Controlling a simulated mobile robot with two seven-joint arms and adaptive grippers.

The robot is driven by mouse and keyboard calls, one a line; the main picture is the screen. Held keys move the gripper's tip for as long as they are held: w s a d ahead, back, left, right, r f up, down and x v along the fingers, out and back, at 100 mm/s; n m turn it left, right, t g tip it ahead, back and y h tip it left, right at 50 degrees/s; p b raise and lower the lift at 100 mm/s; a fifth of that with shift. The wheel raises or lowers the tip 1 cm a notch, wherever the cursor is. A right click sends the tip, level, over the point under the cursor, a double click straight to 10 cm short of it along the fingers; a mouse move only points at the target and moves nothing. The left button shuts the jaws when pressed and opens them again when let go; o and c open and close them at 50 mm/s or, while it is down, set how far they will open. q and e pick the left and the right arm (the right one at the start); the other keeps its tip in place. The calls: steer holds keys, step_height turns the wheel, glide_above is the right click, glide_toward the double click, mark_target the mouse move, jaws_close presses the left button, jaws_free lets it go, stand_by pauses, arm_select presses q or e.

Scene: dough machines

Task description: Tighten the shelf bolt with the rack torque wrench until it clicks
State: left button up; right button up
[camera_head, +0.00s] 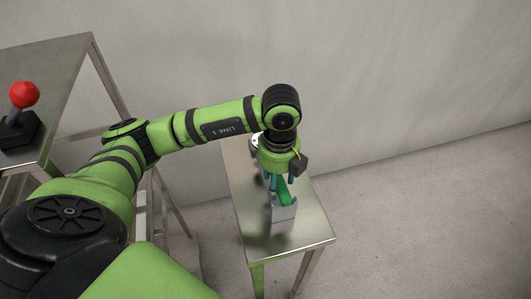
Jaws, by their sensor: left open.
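My left gripper (281,186) is open and points down over the small metal table (262,236) in the middle of the view. Just below it stands a grey block-like holder (285,212) with a green part (288,197) at its top. The green part may be the torque wrench's handle; it is too small and too covered to be sure. I cannot tell whether the fingers touch it. My right gripper is out of view. I cannot make out the shelf bolt.
A metal table or shelf frame (62,62) stands at the left, bearing a red ball-topped lever on a black base (18,128). A small white round thing (254,143) lies at the small table's back, partly behind my arm. A grey wall is behind; floor at the right is clear.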

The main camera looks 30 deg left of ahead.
arm_select(q)
steer(key=shift+w+d, duration=0.25)
steer(key=shift+w, duration=0.05)
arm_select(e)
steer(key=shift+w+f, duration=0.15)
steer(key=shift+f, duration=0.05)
arm_select(q)
steer(key=shift+r, duration=0.1)
steer(key=shift+c, duration=0.5)
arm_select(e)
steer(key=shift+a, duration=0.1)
